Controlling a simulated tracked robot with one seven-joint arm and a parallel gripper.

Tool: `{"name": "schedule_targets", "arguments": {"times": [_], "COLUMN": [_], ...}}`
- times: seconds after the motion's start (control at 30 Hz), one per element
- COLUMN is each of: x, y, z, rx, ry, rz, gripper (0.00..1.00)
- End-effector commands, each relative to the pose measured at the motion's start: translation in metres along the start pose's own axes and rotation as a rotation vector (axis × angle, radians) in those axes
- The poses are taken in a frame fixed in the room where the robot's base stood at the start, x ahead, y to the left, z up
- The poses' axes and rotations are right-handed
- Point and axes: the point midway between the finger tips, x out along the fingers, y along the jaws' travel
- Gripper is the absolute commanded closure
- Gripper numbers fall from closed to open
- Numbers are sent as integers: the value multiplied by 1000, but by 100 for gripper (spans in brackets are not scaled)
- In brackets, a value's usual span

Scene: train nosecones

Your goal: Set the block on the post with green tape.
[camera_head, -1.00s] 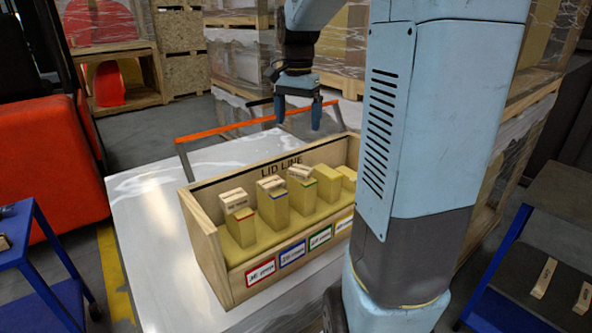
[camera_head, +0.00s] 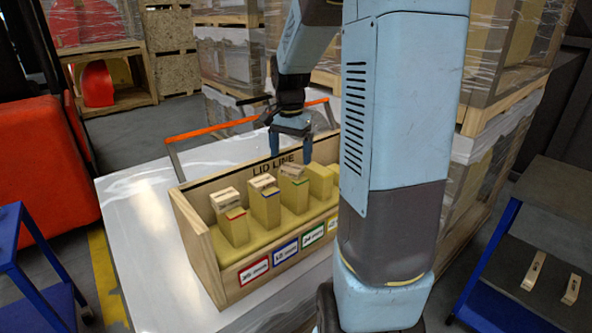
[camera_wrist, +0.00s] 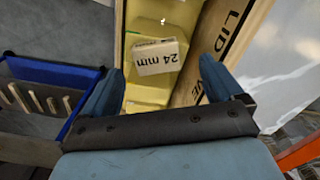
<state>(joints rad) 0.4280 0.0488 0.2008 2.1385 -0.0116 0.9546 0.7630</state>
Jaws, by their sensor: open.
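The post with green tape (camera_head: 294,198) stands third from the left in the wooden box. A pale block (camera_head: 292,171) appears to rest on its top. In the wrist view a block marked "24 mm" (camera_wrist: 155,57) shows between the fingers. My gripper (camera_head: 290,155) is open and empty above the box near its back wall, fingers pointing down. In the wrist view my gripper (camera_wrist: 162,68) has one finger to each side of the block; contact is not visible.
The box (camera_head: 200,240) stands on a white table (camera_head: 150,240). Red-tape (camera_head: 235,228) and blue-tape (camera_head: 266,208) posts have pale blocks by their tops. Further posts at right are partly hidden by my arm. An orange-topped rail (camera_head: 230,123) runs behind. Blue carts stand at both sides.

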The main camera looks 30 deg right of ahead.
Motion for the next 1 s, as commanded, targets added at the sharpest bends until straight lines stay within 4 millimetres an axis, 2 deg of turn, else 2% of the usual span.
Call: {"name": "schedule_targets", "arguments": {"times": [0.1,0.23,0.57,1.0], "x": [19,31,36,36], "y": [3,2,2,2], "z": [-1,-2,-2,-2], "rx": [1,0,0,1], "ry": [-4,-2,0,0], "rz": [3,2,1,1], "gripper": [6,6,7,49]}}
